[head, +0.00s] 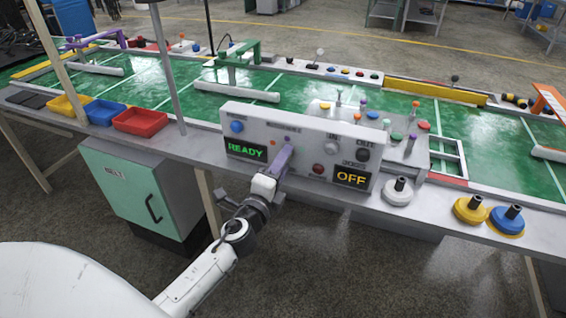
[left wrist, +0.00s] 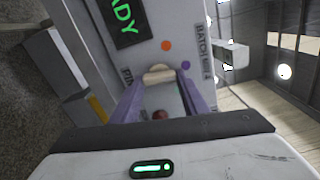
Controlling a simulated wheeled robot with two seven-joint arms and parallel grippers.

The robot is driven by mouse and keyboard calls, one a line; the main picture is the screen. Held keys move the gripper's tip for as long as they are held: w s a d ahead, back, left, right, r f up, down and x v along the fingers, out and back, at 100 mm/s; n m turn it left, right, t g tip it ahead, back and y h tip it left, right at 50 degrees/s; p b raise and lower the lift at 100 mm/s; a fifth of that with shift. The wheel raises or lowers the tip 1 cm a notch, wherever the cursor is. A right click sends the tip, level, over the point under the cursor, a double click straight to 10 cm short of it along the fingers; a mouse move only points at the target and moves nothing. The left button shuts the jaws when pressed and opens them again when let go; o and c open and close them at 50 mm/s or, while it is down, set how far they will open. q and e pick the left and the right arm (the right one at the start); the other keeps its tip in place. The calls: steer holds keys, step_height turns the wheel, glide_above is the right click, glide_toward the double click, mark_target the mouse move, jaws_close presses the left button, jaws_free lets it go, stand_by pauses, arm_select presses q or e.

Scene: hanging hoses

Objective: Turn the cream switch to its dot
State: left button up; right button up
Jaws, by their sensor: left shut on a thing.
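The grey control panel (head: 310,133) stands on the near edge of the table. My left gripper (head: 284,152) reaches its face and covers the switch in the head view. In the left wrist view the cream switch (left wrist: 158,73) sits between the tips of the purple fingers of my left gripper (left wrist: 160,78), which is shut on it. An orange dot (left wrist: 166,46) and a purple dot (left wrist: 186,65) are on the panel near the switch. A dark red round spot (left wrist: 160,114) shows between the fingers. I cannot tell which way the switch points. My right gripper is not in view.
The panel also has a green READY display (head: 246,150), an amber OFF display (head: 352,179), a blue button (head: 237,127) and a red button (head: 318,169). A red bin (head: 140,122) stands to the left. A white-based knob (head: 397,193) stands right of the panel.

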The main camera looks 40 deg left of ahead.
arm_select(q)
steer(key=m, duration=0.5)
steer(key=shift+f+m+p, duration=0.1)
steer(key=shift+m+p, duration=0.2)
steer(key=shift+p, duration=0.1)
steer(key=shift+f+m+p, duration=0.1)
steer(key=shift+m+p, duration=0.4)
steer(key=shift+m, duration=1.8)
steer(key=shift+a, duration=0.1)
steer(key=o, duration=1.1)
steer(key=shift+c, duration=0.2)
steer(key=shift+s, duration=0.1)
steer(key=b+v, duration=0.1)
steer(key=v, duration=0.9)
steer(key=shift+s, duration=0.1)
